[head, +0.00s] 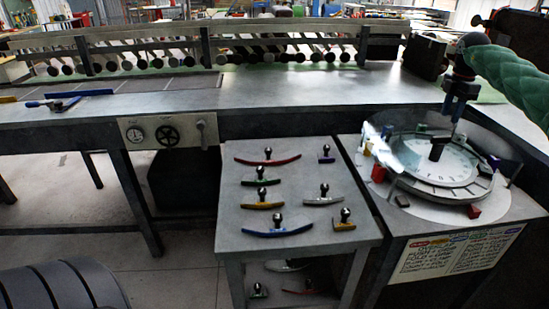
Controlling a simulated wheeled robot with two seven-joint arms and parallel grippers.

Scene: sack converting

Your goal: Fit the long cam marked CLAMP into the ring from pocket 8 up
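The ring (433,190) sits around a pale numbered dial (440,163) on the right stand, with several coloured blocks in and around it. I cannot make out pocket 8. On the small table lie a long red cam (267,161) and a long blue cam (278,232), each with a dark ball knob. No CLAMP marking is readable on either. My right gripper (455,113) points down above the back of the dial, apart from the cams. Its fingers are too small and dark to tell open from shut. My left gripper is out of view.
The small table (300,180) also bears green (261,183), yellow (262,206) and grey (323,201) cams, and short purple (326,159) and yellow (344,225) ones. More cams lie on its lower shelf. A clear guard (393,148) partly surrounds the dial. A placard (455,253) hangs below.

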